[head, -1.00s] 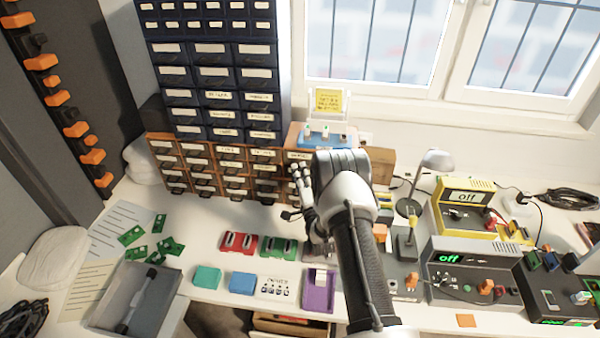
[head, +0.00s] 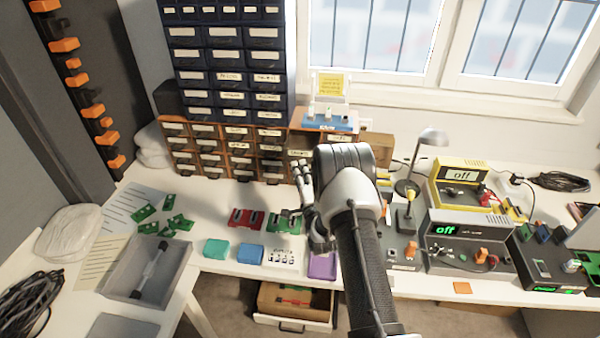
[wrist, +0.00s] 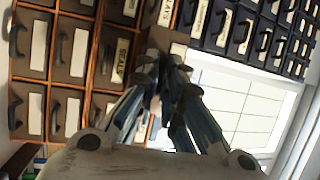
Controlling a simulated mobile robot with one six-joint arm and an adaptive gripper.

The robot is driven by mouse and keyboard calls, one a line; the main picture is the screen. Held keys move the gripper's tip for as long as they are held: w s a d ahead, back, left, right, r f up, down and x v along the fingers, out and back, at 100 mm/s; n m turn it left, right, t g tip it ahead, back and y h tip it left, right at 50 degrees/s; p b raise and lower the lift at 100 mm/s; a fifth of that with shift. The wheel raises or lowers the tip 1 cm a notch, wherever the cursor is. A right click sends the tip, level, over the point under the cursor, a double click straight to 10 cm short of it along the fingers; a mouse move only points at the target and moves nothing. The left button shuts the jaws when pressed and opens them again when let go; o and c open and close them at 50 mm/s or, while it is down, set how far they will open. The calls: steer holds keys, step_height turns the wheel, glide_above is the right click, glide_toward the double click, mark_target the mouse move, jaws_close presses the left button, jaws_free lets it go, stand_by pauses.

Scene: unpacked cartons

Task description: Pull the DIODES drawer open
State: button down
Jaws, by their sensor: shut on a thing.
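The brown drawer cabinet (head: 225,150) stands at the back of the bench, with small dark drawers, pale labels and dark handles. It also fills the left of the wrist view (wrist: 100,60). My gripper (head: 303,178) is at the cabinet's right-hand columns, low in front of the drawer fronts. In the wrist view my gripper's fingers (wrist: 166,68) are closed together against a drawer front. They appear shut on a drawer handle, which the fingers hide. I cannot read a DIODES label, and I cannot tell whether the held drawer stands out.
A dark blue drawer tower (head: 230,60) rises behind the cabinet. Red (head: 246,219) and green (head: 284,221) holders and a purple tray (head: 322,266) lie in front. A lamp (head: 432,138) and instruments (head: 470,245) stand right. An under-bench drawer (head: 292,322) is open.

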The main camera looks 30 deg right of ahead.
steer(key=shift+w+d, duration=0.15)
steer(key=shift+w, duration=0.1)
steer(key=c, duration=1.7)
jaws_free()
steer(key=v, duration=1.2)
